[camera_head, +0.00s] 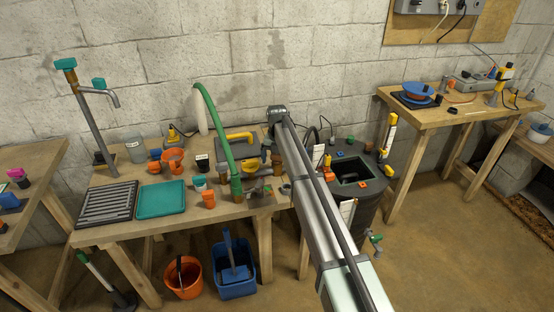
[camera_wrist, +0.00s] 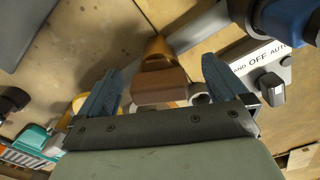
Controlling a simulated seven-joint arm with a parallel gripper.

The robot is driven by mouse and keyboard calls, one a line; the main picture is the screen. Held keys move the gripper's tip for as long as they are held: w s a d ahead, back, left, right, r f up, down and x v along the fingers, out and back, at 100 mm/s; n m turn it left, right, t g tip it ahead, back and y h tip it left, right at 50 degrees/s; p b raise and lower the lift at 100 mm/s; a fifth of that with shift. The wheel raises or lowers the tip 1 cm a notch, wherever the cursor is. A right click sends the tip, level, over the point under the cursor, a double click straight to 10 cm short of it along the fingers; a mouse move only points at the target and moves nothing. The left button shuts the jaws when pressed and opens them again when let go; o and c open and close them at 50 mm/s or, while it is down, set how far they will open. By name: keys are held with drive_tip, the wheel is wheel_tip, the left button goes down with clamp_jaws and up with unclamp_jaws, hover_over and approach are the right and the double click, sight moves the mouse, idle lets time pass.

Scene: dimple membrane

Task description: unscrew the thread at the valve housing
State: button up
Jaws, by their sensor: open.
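In the wrist view my gripper (camera_wrist: 160,84) is open, with its two blue-grey fingers wide apart. A brown, block-shaped fitting (camera_wrist: 160,85) lies between the fingers in the picture, with a copper-coloured conical end (camera_wrist: 157,50) beyond it. A gap shows on each side of it, and I see no finger touching it. I cannot tell for sure whether this fitting is the valve housing or its threaded part. In the head view my arm reaches over the bench, and my fingers are hidden. Small metal fittings (camera_head: 258,190) sit at the bench's front right.
In the wrist view a white HAND OFF AUTO switch box (camera_wrist: 262,65) and a blue part (camera_wrist: 285,20) stand close to the right finger. In the head view a green hose (camera_head: 217,125) rises left of my arm, and a dark round tank (camera_head: 372,195) stands right.

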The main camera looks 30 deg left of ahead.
idle(0.3)
drive_tip(key=m, duration=0.4)
drive_tip(key=shift+m, duration=1.2)
drive_tip(key=m, duration=0.3)
drive_tip(key=shift+m, duration=0.3)
drive_tip(key=shift+w+m, duration=0.1)
drive_tip(key=shift+m, duration=1.3)
